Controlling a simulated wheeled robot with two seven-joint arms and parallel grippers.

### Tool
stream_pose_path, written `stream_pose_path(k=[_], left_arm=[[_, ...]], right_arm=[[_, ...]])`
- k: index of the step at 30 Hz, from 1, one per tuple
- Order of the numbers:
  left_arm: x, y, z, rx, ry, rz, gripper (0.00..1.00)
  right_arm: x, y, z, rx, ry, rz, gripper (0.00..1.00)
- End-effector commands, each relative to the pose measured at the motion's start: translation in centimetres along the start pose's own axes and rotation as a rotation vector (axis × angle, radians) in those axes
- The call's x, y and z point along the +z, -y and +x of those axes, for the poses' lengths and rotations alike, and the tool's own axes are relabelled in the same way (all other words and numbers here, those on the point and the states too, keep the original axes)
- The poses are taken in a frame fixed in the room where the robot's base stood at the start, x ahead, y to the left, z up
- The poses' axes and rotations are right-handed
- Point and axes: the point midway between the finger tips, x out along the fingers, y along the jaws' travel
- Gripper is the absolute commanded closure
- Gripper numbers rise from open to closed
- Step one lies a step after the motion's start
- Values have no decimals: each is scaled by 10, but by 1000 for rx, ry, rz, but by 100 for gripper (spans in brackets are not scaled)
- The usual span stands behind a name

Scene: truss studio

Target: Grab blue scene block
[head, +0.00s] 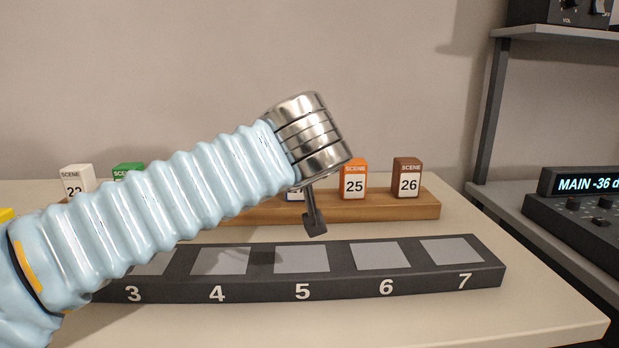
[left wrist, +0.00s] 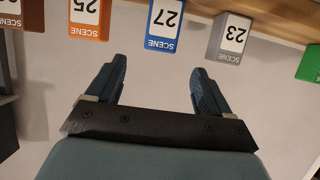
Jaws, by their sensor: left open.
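The blue scene block (left wrist: 164,26), with a white label reading 27, stands on the wooden rack (head: 425,208). In the head view my left arm hides nearly all of it; only a low sliver (head: 294,196) shows. My left gripper (left wrist: 160,72) is open and empty, its two dark fingers apart and pointing at the rack, with the blue block roughly between them but beyond the tips. In the head view one finger of this gripper (head: 314,222) shows in front of the rack. My right gripper is in neither view.
An orange block 25 (head: 353,180) and a brown block 26 (head: 406,178) stand right of the blue one; a grey block 23 (left wrist: 231,38) neighbours it on the other side. A green block (head: 127,169) and white block (head: 76,180) stand farther left. A dark numbered slot strip (head: 340,285) lies in front.

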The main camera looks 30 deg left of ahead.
Motion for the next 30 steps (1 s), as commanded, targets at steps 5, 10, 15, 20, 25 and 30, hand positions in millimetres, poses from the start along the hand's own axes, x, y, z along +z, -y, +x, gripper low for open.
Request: stream_pose_path(k=[5, 10, 15, 20, 25, 30], left_arm=[[1, 0, 40, 0, 5, 2, 19], [1, -1, 61, 3, 4, 1, 19], [0, -1, 78, 1, 5, 2, 19], [0, -1, 104, 2, 5, 2, 19], [1, -1, 116, 3, 3, 1, 19], [2, -2, 116, 4, 2, 1, 19]], right_arm=[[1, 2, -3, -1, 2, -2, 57], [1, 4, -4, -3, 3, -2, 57], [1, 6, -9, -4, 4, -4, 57], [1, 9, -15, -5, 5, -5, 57], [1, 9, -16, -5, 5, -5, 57], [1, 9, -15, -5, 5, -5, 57]])
